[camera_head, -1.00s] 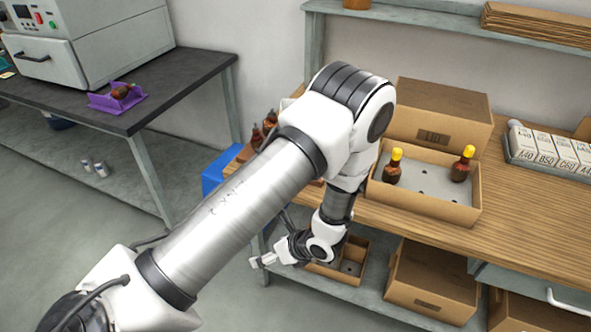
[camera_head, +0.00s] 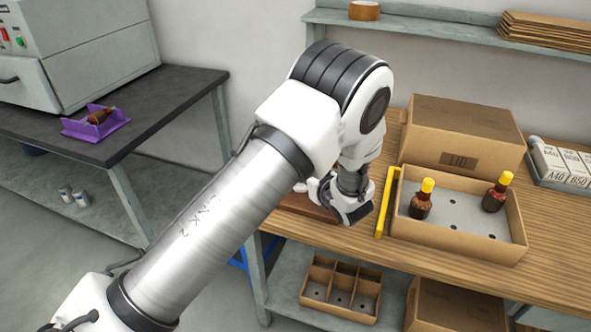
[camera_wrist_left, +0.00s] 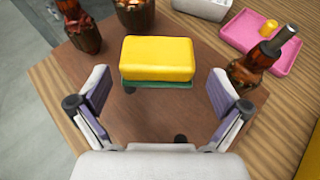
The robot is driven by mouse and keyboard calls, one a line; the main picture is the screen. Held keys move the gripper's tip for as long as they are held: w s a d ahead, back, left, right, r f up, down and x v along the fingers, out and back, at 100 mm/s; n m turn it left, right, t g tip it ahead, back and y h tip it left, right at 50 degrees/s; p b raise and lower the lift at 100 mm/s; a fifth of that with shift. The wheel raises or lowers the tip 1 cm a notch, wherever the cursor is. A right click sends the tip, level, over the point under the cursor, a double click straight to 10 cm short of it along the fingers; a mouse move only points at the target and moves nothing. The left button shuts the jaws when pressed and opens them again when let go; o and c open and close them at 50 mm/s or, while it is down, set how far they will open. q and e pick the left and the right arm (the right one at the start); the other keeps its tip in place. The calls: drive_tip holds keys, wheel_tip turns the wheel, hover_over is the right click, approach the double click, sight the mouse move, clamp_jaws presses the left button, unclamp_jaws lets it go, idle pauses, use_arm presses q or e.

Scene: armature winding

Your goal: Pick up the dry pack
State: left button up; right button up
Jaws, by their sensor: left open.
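A yellow block (camera_wrist_left: 157,57) with a green underside lies on a brown board (camera_wrist_left: 155,115) in the left wrist view; it is the thing most like the dry pack, but I cannot be sure. My left gripper (camera_wrist_left: 159,82) is open and empty, one finger on the near left of the block and one on the near right, with gaps to both sides. In the head view this gripper's wrist (camera_head: 345,205) is at the table's left end above the brown board (camera_head: 305,207); the arm hides its fingers and the block. My right gripper is not in view.
A dark brown bottle (camera_wrist_left: 258,65) stands close right of the open fingers, near a pink tray (camera_wrist_left: 238,40). Another brown vessel (camera_wrist_left: 80,30) is at upper left.

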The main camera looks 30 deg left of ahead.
use_arm(q)
drive_tip(key=p+x, duration=0.1)
drive_tip(key=x, duration=0.5)
drive_tip(key=shift+s+a+f, duration=0.1)
drive_tip(key=shift+f, duration=0.15)
drive_tip(key=shift+s+d+r, duration=0.15)
drive_tip(key=shift+d+r, duration=0.1)
drive_tip(key=shift+d, duration=0.1)
drive_tip(key=c, duration=0.8)
